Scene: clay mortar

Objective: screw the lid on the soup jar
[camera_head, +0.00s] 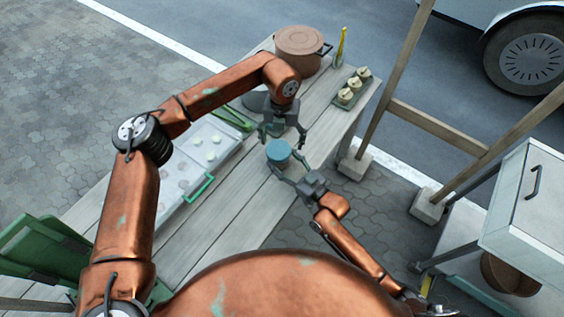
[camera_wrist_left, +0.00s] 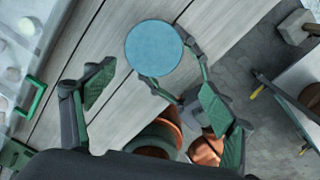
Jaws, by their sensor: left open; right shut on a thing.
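A round blue piece (camera_head: 278,151) with a flat top stands over the plank table. It looks like the lidded soup jar, but I cannot tell whether its top is a separate lid. It also shows as a blue disc in the left wrist view (camera_wrist_left: 154,47). My right gripper (camera_head: 287,164) is shut on its side, from the near right. My left gripper (camera_head: 281,140) is open and empty, pointing down just above and behind it. In the left wrist view the disc lies beyond the spread left fingers (camera_wrist_left: 158,90), apart from them.
A clear, green-handled bin (camera_head: 171,203) lies left. Wooden posts (camera_head: 395,75) rise beyond the right edge. The near planks are clear.

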